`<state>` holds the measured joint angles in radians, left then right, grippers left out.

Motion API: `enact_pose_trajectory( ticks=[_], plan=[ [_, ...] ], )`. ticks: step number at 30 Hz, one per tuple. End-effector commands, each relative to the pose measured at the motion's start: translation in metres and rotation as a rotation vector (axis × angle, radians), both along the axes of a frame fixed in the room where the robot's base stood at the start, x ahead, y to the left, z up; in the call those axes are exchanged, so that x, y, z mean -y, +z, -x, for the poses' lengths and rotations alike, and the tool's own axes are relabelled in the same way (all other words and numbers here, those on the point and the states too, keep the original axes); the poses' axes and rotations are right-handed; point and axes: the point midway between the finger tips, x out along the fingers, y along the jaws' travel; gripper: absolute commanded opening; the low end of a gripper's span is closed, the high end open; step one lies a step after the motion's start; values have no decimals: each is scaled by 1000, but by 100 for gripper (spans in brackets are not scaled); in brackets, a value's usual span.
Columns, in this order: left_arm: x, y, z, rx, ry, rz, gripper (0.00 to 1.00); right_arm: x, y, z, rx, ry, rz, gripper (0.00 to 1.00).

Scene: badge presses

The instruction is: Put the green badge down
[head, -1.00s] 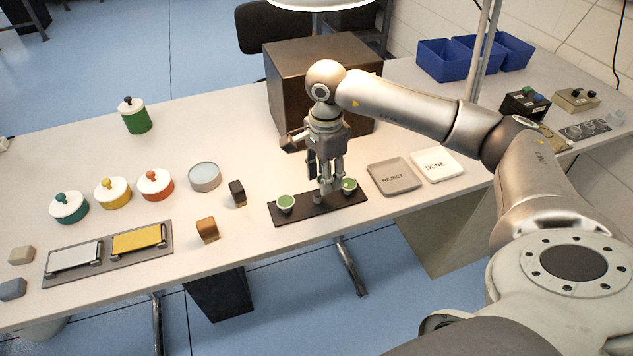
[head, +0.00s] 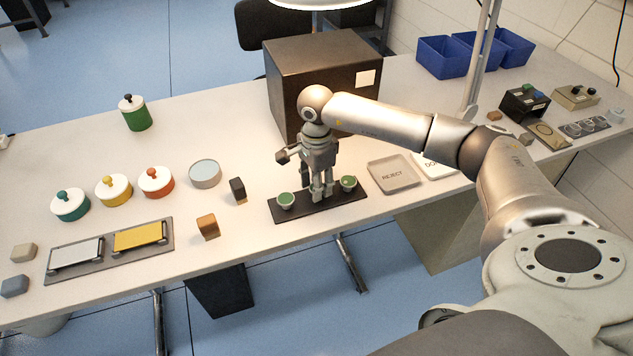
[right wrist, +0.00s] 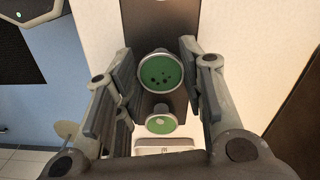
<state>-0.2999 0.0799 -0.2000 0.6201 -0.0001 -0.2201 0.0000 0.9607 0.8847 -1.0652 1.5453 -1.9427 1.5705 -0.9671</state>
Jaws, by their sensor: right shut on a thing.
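A green badge (right wrist: 161,70) with dark dots sits between the fingers of my right gripper (head: 321,191), seen face-on in the right wrist view. That gripper is shut on it, low over the middle of the black plate (head: 303,208). In the head view the fingers hide the held badge, and I cannot tell whether it touches the plate. Another green-topped piece (head: 285,200) stands on the plate's left end. A second one (head: 348,183) stands on its right end and also shows below the held badge in the right wrist view (right wrist: 161,123). My left gripper is out of view.
The REJECT tray (head: 394,175) lies right of the plate; my arm partly covers the DONE tray (head: 430,170). A large brown box (head: 300,75) stands behind my gripper. A dark block (head: 238,190) and an orange-brown block (head: 208,227) stand to the left.

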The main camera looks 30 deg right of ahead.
Motion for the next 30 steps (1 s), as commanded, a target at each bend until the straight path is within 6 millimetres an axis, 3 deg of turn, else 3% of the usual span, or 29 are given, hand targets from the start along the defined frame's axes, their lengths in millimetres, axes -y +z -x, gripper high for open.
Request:
enact_pose_trajectory(
  ticks=[6, 7, 12, 23, 26, 30],
  plan=[
    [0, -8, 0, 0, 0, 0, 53, 0, -8, 0, 0, 0, 0, 26],
    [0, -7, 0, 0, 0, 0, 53, 0, -7, 0, 0, 0, 0, 40],
    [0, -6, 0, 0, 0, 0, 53, 0, -7, 0, 0, 0, 0, 59],
    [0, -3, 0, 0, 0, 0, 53, 0, -4, 0, 0, 0, 0, 59],
    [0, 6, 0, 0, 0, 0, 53, 0, 2, 0, 0, 0, 0, 59],
    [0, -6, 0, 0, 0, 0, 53, 0, 27, -3, 7, 1, 0, 59]
  ],
)
